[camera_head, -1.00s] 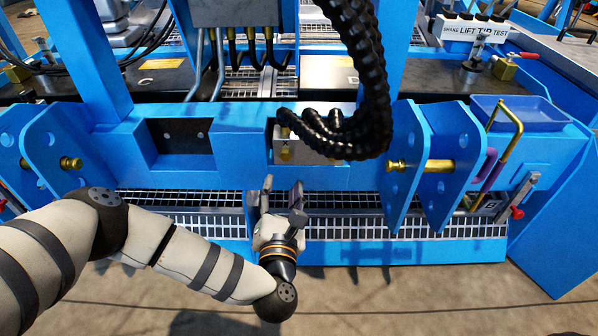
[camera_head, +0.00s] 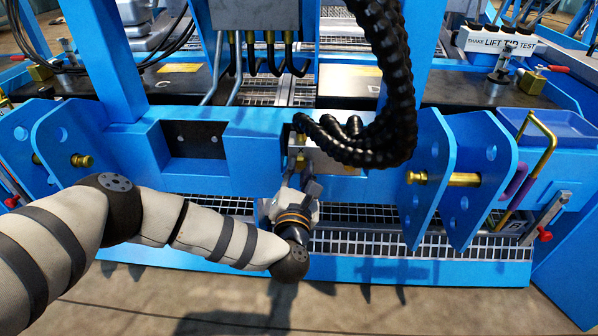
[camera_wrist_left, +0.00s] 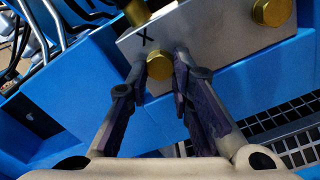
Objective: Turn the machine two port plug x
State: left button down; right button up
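The plug by the letter X is a brass hexagonal head (camera_wrist_left: 159,66) on the face of a grey metal port block (camera_wrist_left: 205,32) in the left wrist view. The block (camera_head: 327,164) also shows in the head view, set in the blue beam and partly covered by black hoses. My left gripper (camera_head: 299,174) is at the block's front. In the wrist view its two fingers (camera_wrist_left: 162,68) stand apart, one on each side of the X plug. I cannot tell whether they touch it. My right gripper is not in view.
Another brass plug (camera_wrist_left: 272,10) sits on the same block. A thick black hose bundle (camera_head: 392,95) hangs just right of and above the gripper. Blue lug plates (camera_head: 428,180) with a brass pin stand to the right. Metal grating (camera_head: 375,240) lies below the beam.

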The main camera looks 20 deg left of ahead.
pick_arm(q)
jog(key=m+p, duration=0.1)
jog(key=m, duration=0.1)
jog(key=shift+r+m, duration=0.15)
jog(key=shift+m, duration=0.25)
jog(key=m+p, duration=0.1)
jog(key=m, duration=0.2)
jog(key=shift+m, duration=0.4)
jog(key=m+p, duration=0.1)
jog(key=m, duration=0.2)
jog(key=shift+a+m+p, duration=0.1)
jog(key=shift+m+p, duration=0.35)
jog(key=shift+m, duration=0.85)
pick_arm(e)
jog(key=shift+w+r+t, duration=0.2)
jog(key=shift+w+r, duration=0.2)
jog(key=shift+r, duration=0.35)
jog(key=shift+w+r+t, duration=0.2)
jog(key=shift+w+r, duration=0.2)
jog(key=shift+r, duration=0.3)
pick_arm(q)
jog(key=shift+m, duration=0.3)
jog(key=c, duration=1.4)
grip_release()
